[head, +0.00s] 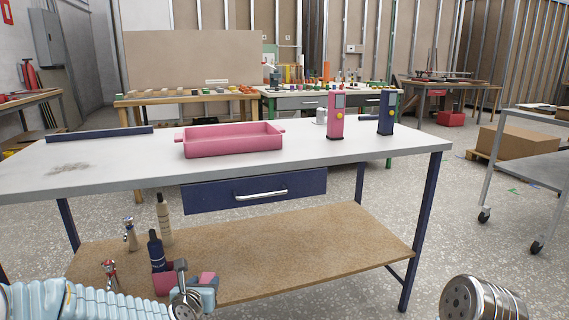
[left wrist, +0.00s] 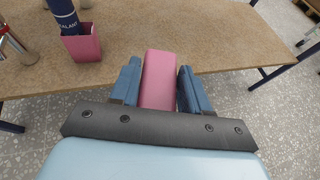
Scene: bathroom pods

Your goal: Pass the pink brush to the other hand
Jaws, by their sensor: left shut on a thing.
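My left gripper (head: 207,284) is low in the head view, in front of the workbench's lower shelf. In the left wrist view its two blue fingers (left wrist: 157,88) are closed on the sides of a plain pink block-shaped piece, the pink brush (left wrist: 159,77). The brush also shows as a small pink patch in the head view (head: 208,277). No bristles can be seen, and its near end is hidden by the gripper body. My right gripper is not in view.
A workbench (head: 400,147) holds a pink tray (head: 232,141), a pink device (head: 336,112) and a navy device (head: 386,112). Its wooden lower shelf (head: 300,245) is mostly clear on the right. Near my left gripper stands a pink cup (left wrist: 82,46) with a navy sealant bottle (left wrist: 64,16).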

